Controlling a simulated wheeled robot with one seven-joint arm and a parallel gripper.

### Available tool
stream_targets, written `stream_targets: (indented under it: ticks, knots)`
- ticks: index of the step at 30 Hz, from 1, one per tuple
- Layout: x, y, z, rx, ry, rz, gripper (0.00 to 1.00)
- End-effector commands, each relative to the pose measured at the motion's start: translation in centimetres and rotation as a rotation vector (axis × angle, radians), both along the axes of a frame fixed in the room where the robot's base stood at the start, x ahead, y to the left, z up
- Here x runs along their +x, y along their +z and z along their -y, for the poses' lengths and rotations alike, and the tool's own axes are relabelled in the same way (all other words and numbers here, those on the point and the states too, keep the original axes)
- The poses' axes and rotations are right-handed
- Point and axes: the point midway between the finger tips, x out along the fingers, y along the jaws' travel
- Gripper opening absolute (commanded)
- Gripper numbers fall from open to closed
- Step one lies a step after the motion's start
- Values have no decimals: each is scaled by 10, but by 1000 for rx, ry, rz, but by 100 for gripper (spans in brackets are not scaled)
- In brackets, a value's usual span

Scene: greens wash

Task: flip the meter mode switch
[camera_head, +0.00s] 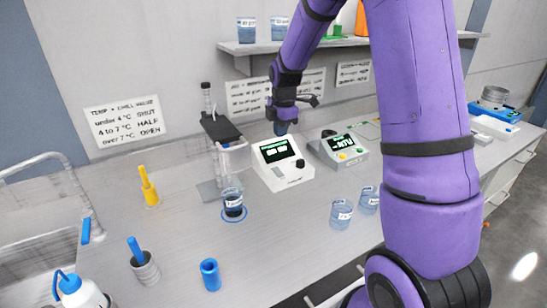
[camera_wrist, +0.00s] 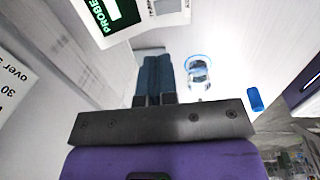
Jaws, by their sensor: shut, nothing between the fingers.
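A white meter (camera_head: 290,178) with a lit green display and a small black switch or knob (camera_head: 300,163) at its lower right stands on the counter. Its white edge and display, with the letters PROBE, show at the top left of the wrist view (camera_wrist: 118,38); the black part cannot be made out there. My gripper (camera_head: 281,129) is just behind and above the meter's top edge in the head view, apparently apart from it. Its blue fingers (camera_wrist: 154,75) are together with nothing between them. Which position the switch is in cannot be told.
A grey meter (camera_head: 345,158) reading NTU stands to the right. A probe stand (camera_head: 211,190) and a beaker on a blue ring (camera_head: 232,203) are to the left. Two beakers (camera_head: 341,215) stand in front right. A shelf (camera_head: 350,43) runs above. The counter's front middle is mostly clear.

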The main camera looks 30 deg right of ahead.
Motion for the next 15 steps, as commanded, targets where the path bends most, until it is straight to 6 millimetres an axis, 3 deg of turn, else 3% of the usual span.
stream_targets:
  ticks: [8,15]
  knots:
    - [0,-4,0,0,-1,-2,0]
    - [3,-37,0,0,-2,-5,0]
